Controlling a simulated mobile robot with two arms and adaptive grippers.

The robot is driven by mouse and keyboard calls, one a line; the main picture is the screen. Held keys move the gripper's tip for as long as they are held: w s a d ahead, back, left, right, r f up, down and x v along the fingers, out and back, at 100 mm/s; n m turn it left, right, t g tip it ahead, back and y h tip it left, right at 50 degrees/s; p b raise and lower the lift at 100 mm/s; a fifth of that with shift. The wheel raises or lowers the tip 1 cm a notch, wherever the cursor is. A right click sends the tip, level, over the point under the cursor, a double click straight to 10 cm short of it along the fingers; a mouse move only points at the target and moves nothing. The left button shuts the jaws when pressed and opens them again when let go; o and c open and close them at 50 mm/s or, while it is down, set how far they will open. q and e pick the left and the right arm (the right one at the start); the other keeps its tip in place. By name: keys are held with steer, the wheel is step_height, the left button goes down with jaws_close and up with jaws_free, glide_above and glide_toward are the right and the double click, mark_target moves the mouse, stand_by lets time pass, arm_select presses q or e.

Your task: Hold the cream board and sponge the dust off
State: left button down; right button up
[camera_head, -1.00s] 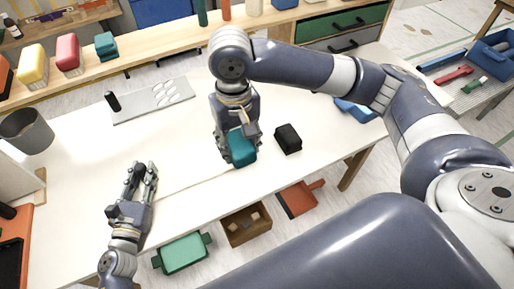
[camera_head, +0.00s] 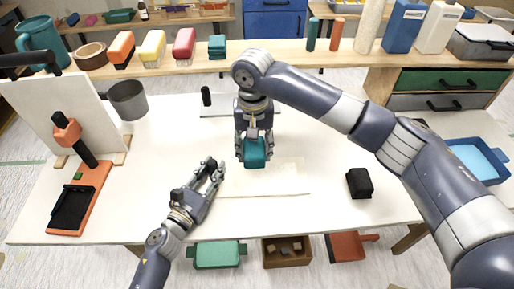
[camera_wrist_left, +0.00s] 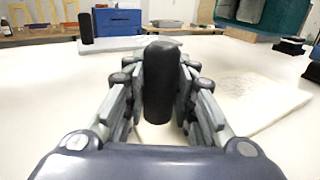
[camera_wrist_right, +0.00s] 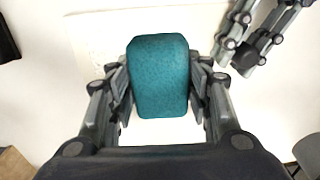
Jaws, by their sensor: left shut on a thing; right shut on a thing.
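The cream board (camera_head: 285,180) lies flat on the white table, with faint grey marks on it in the left wrist view (camera_wrist_left: 250,95). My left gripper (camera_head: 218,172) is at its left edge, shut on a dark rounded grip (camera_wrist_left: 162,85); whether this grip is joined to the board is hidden. My right gripper (camera_head: 254,143) points down and is shut on the teal sponge (camera_head: 254,153), which also fills the right wrist view (camera_wrist_right: 160,75). The sponge is over the far part of the board and appears raised above it in the left wrist view (camera_wrist_left: 275,14).
A black block (camera_head: 359,183) sits right of the board. A metal plate with a black handle (camera_head: 206,97) lies behind. Several coloured brushes line the back shelf.

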arm_select(q)
steer(key=shift+s+f, duration=0.1)
steer(key=shift+f, duration=0.2)
arm_select(e)
glide_above(253, 177)
steer(key=shift+d+f, duration=0.15)
steer(key=shift+f, duration=1.5)
steer(key=shift+d+f, duration=0.1)
steer(key=shift+f, duration=1.55)
step_height(253, 177, up, 5)
steer(key=shift+r, duration=0.15)
steer(key=f, duration=0.8)
steer(key=shift+d, duration=0.25)
arm_select(q)
steer(key=shift+a, duration=0.1)
arm_select(e)
steer(key=d, duration=1.2)
steer(key=shift+s+d, duration=0.1)
steer(key=shift+d, duration=0.1)
steer(key=shift+c, duration=0.5)
steer(key=a, duration=1.3)
steer(key=shift+a, duration=0.2)
steer(key=r, duration=0.8)
steer(key=shift+d+r, duration=0.15)
steer(key=shift+d, duration=0.05)
